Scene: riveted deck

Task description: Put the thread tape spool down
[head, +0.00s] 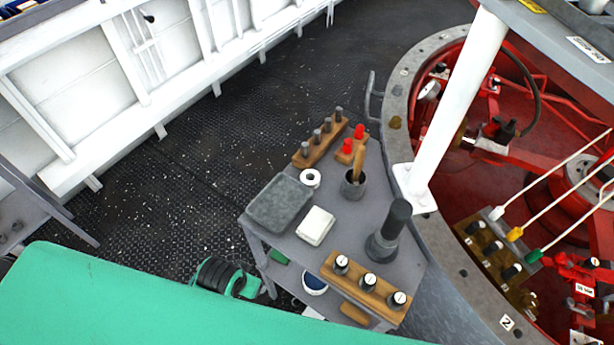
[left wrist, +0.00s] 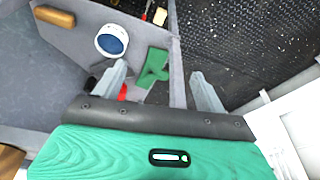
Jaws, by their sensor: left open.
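The thread tape spool, a small white ring with a dark centre (head: 310,178), lies flat on the grey cart top (head: 352,222). It sits just off the far right corner of the grey tray (head: 280,203), left of a dark cup (head: 354,186). Nothing holds it. My left gripper (left wrist: 160,88) shows in the left wrist view with its two grey fingers wide apart and nothing between them. I cannot make out its fingers in the head view. The spool is not visible in the left wrist view. My right gripper is in neither view.
The cart top also holds a white block (head: 316,226), a wooden rack of dark pegs (head: 318,140), a dark cylinder (head: 390,235) and a wooden block with numbered knobs (head: 364,283). A blue-and-white round item (left wrist: 112,41) and green cloth (left wrist: 153,67) lie lower down.

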